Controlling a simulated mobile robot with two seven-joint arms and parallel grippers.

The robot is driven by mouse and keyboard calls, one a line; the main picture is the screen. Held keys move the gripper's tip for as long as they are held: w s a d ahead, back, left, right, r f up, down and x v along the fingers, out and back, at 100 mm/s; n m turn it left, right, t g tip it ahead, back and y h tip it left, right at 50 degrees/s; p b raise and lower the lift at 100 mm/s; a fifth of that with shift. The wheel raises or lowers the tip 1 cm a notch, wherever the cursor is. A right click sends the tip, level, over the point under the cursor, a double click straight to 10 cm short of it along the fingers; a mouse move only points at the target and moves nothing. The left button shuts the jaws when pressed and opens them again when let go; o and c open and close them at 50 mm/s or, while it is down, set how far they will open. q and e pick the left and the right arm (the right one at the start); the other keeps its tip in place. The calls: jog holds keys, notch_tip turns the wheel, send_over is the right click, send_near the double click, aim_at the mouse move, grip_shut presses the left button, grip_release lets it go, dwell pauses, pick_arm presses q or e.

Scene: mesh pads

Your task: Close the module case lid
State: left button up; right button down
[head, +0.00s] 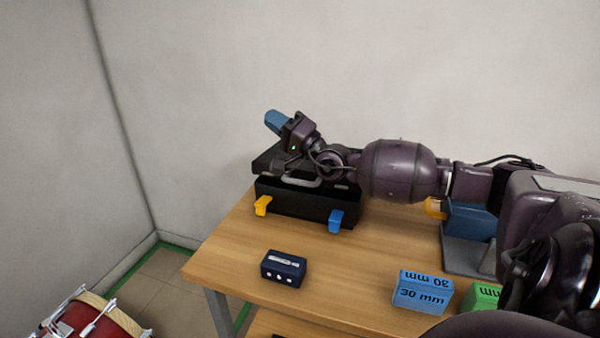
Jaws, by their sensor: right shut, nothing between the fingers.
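The black module case (300,205) stands on the wooden table near its back left. A yellow latch (263,205) and a blue latch (336,220) stick out from its front. The dark lid (268,160) shows at the case's top left, with a grey handle (302,182) near the front. My left gripper is not in view.
A dark blue box (284,268) lies in front of the case. A blue "30 mm" block (422,292) and a green block (482,296) sit at the front right. A red drum (95,318) stands on the floor at left. The table's middle is clear.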

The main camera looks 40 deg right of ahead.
jog(key=w+a+r+g+y, duration=0.2)
jog(key=w+a+r+g, duration=0.15)
jog(key=w+r, duration=0.3)
jog(key=m+g+h, duration=0.9)
jog(key=m+g, duration=0.9)
jog(key=m, duration=0.3)
send_near(300, 180)
jog(key=f, duration=0.3)
jog(key=f+b, duration=0.1)
jog(key=f, duration=0.2)
jog(key=shift+w+f, duration=0.1)
jog(key=shift+w, duration=0.1)
jog(key=shift+f, duration=0.6)
